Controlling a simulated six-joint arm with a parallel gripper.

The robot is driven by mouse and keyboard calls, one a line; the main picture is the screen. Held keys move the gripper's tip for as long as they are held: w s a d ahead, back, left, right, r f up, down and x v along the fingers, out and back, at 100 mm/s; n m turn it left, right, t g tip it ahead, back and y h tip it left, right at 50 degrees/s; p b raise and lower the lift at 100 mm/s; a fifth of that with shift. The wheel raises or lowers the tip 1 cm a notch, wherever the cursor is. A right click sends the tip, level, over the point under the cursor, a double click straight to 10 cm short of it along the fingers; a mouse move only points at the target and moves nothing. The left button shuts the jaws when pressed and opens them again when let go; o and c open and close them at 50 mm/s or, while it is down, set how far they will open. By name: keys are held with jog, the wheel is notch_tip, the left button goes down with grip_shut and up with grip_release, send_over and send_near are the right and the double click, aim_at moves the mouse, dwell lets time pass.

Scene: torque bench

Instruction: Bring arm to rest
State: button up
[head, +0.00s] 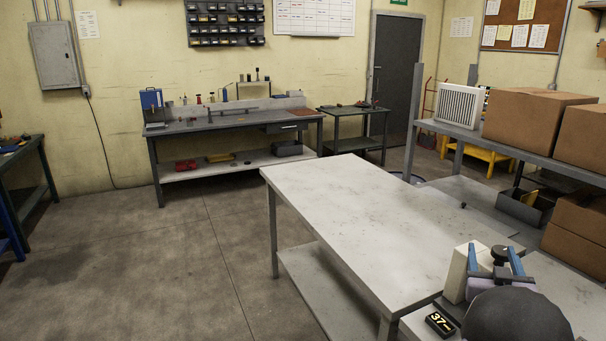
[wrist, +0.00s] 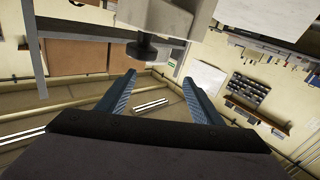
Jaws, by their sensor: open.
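My gripper (head: 493,249) is at the lower right of the head view, above the near end of the bench. Its two blue fingers stand apart. In the wrist view the gripper (wrist: 159,77) is open, with nothing between its fingers. A dark knob on a short stem (wrist: 141,47) shows just beyond the fingertips, below a pale grey body. In the head view a dark knob (head: 500,253) shows between the fingers; whether it touches them I cannot tell. A small black display (head: 440,324) reading 37 sits beside the arm.
A grey bench (head: 350,215) with a mostly clear top extends away from me. A shelf at right holds cardboard boxes (head: 530,118) and a white louvred panel (head: 460,105). An off-white block (head: 457,275) stands close to the gripper. Open floor (head: 150,260) lies to the left.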

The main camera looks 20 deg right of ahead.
jog(key=w+a+f+n+g+y, duration=0.1)
jog(key=w+a+f+n+y, duration=0.1)
jog(key=w+a, duration=0.55)
jog(key=w+a+f+n+y, duration=0.1)
jog(key=w+a+n+y, duration=0.15)
jog(key=w+a, duration=0.45)
jog(key=w+a+f+n+g+y+p, duration=0.1)
jog(key=a+f+y, duration=0.1)
jog(key=a, duration=0.7)
jog(key=w+a+f+n+g+y, duration=0.1)
jog(key=a+f+n+y, duration=0.1)
jog(key=a, duration=0.6)
jog(key=s+a+f+g+y+p, duration=0.1)
jog(key=s+a+f+g, duration=0.3)
jog(key=s+a, duration=0.6)
jog(key=s+a+f+g+y+p, duration=0.1)
jog(key=s+a+f+g+y, duration=0.2)
jog(key=s+a, duration=0.8)
notch_tip(320, 180, down, 4)
jog(key=s+g, duration=0.2)
jog(key=shift+s+a+f+g, duration=0.2)
jog(key=shift+s+g, duration=0.1)
jog(key=shift+s, duration=0.1)
